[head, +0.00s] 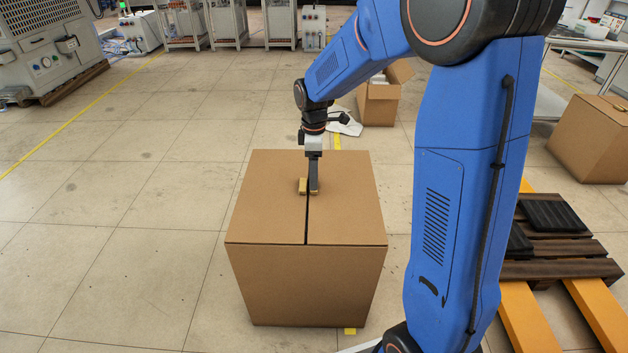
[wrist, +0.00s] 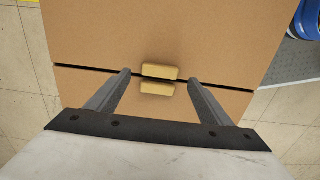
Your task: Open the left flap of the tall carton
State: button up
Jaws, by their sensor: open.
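The tall carton (head: 262,205) stands on the floor with both top flaps shut, meeting at a narrow dark seam. The left flap has a small tan block handle (head: 302,186) beside the seam. A matching handle on the right flap is partly hidden by my gripper (head: 314,188). My gripper points down, low over the seam. In the wrist view, my open fingers (wrist: 160,77) lie on either side of the two handles, with gaps showing. The left-flap handle appears as the lower block (wrist: 157,88). I cannot tell whether the fingertips touch the carton.
A smaller open carton (head: 378,103) stands behind, and another carton (head: 592,140) stands at the right. A dark pallet (head: 550,262) lies right of my arm, with yellow forks beneath it. The floor left of the tall carton is clear.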

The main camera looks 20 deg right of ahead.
jog(key=shift+f, duration=2)
jog(key=shift+r, duration=0.1)
jog(key=c, duration=1.5)
